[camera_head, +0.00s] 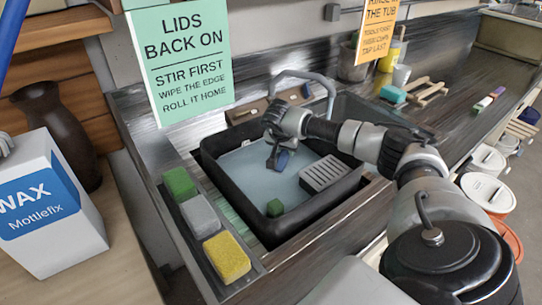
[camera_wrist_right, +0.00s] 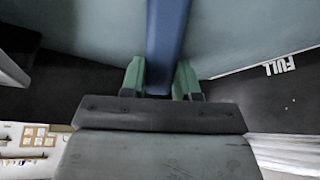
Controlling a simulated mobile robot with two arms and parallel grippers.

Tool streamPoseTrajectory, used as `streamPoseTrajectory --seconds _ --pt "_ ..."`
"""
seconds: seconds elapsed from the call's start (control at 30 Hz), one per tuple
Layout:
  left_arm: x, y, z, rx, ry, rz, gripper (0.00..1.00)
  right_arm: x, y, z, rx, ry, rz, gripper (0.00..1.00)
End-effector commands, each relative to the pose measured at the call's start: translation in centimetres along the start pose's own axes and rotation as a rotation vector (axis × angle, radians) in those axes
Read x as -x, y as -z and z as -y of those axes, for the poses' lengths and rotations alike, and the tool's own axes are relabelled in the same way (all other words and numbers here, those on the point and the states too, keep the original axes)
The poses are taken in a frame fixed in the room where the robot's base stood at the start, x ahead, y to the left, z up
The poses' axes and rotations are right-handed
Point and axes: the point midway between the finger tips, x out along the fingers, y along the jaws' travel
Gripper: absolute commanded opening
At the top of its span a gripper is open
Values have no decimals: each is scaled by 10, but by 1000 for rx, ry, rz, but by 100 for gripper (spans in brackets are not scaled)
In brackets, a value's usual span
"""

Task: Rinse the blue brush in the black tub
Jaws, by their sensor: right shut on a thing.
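The black tub (camera_head: 225,183) sits in the counter and holds pale blue-grey water (camera_head: 240,172). My right gripper (camera_head: 278,155) is over the tub, with its fingers pointing down toward the water. In the right wrist view its green-tipped fingers (camera_wrist_right: 160,80) are shut on the blue brush (camera_wrist_right: 167,35). In the head view a small dark blue part of the brush (camera_head: 283,160) shows below the gripper. I cannot tell whether the brush touches the water.
A faucet (camera_head: 310,76) stands behind. A wax box (camera_head: 50,215) is at the left.

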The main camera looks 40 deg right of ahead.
Motion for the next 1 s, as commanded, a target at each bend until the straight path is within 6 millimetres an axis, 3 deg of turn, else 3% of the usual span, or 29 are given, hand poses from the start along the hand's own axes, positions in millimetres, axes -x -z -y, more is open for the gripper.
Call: streamPoseTrajectory --seconds 0.4,0.6,0.77,1.0 --pt "-17 -1 0 0 0 0 43 -1 -1 52 -1 2 1 0" --pt "-20 -2 0 0 0 0 43 0 0 65 -1 0 -1 0" --pt "-14 -1 0 0 0 0 43 2 1 59 1 -2 -1 0" --pt "2 0 0 -1 0 0 43 2 2 30 2 -3 -2 0"
